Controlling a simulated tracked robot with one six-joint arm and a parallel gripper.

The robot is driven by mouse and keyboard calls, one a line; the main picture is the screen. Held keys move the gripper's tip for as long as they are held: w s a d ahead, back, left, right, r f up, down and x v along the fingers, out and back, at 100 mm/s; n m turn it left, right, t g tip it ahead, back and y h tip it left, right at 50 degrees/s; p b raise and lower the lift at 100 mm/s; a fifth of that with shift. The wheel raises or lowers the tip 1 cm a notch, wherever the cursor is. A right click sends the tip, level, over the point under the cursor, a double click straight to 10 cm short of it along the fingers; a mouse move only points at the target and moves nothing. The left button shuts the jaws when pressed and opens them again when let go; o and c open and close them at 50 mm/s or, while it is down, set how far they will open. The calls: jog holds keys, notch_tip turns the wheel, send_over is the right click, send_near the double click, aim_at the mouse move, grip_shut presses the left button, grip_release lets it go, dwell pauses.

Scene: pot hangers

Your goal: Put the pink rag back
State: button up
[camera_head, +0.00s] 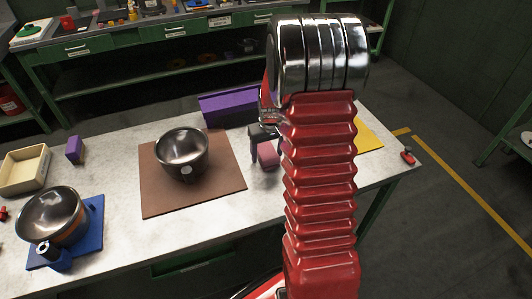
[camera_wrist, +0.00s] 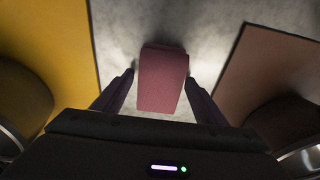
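The pink rag (camera_head: 267,156) is a small block-like piece on the white table, between the brown mat and the yellow mat. In the wrist view the pink rag (camera_wrist: 163,80) sits between the two dark fingers of my gripper (camera_wrist: 159,78). A narrow gap shows on each side of it, so the fingers are open around it and do not appear to touch it. In the head view my gripper (camera_head: 262,134) is just above and behind the rag, partly hidden by my red arm.
A steel bowl (camera_head: 182,152) stands on the brown mat (camera_head: 222,186). Another bowl (camera_head: 52,216) is on a blue mat (camera_head: 93,214). A purple holder (camera_head: 228,108) is at the table's back. The yellow mat (camera_head: 368,138) is partly hidden by my arm. A beige tray (camera_head: 24,170) is far left.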

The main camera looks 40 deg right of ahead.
aim_at(268, 156)
jog(key=shift+r, duration=0.1)
jog(key=r, duration=0.4)
jog(key=s+r, duration=0.1)
jog(key=r, duration=0.7)
jog(key=shift+s+a, duration=0.2)
jog(key=shift+s, duration=0.15)
jog(key=s+a+r+n+t, duration=0.1)
jog(key=s+a+r, duration=0.35)
jog(key=a, duration=0.25)
jog(key=s+a+r+t, duration=0.1)
jog(key=s+a+r, duration=0.2)
jog(key=a+r, duration=0.3)
jog(key=s+a, duration=0.4)
jog(key=s+a+r+n+t, duration=0.1)
jog(key=s+a, duration=0.3)
jog(key=s+a+n+t, duration=0.1)
jog(key=s+a, duration=0.2)
jog(key=s, duration=0.1)
jog(key=shift+s+a+r, duration=0.15)
jog(key=shift+a+r, duration=0.1)
jog(key=shift+a, duration=0.15)
